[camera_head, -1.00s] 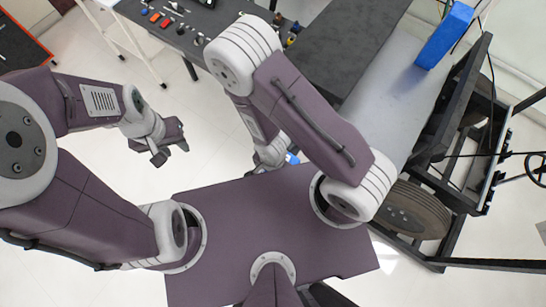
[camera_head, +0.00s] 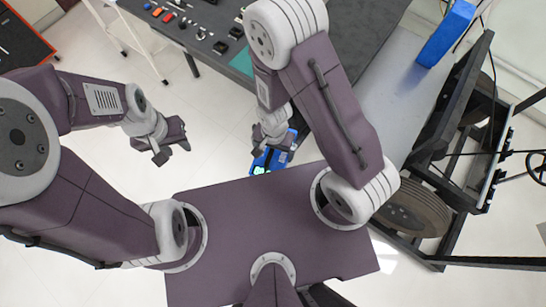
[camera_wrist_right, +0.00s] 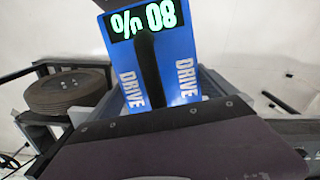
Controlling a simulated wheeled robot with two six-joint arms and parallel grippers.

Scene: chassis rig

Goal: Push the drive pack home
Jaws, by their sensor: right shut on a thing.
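The blue drive pack (camera_head: 272,159) hangs from my right gripper (camera_head: 273,143), just beyond the front of my purple base. In the right wrist view the drive pack (camera_wrist_right: 160,65) fills the upper middle, with "DRIVE" lettering and a lit green display reading "08" and a percent sign. A dark bar runs down its middle; I cannot tell if it is a handle. My right gripper is shut on the pack, its fingertips mostly hidden. My left gripper (camera_head: 172,148) is open and empty over the floor at the left. No socket for the pack is clearly visible.
A workbench with a green mat (camera_head: 243,60) and several small parts stands at the top. A black chassis frame (camera_head: 450,170) with a wheel (camera_head: 408,213) stands at the right. A blue block (camera_head: 446,32) is at the upper right. Floor is clear between my arms.

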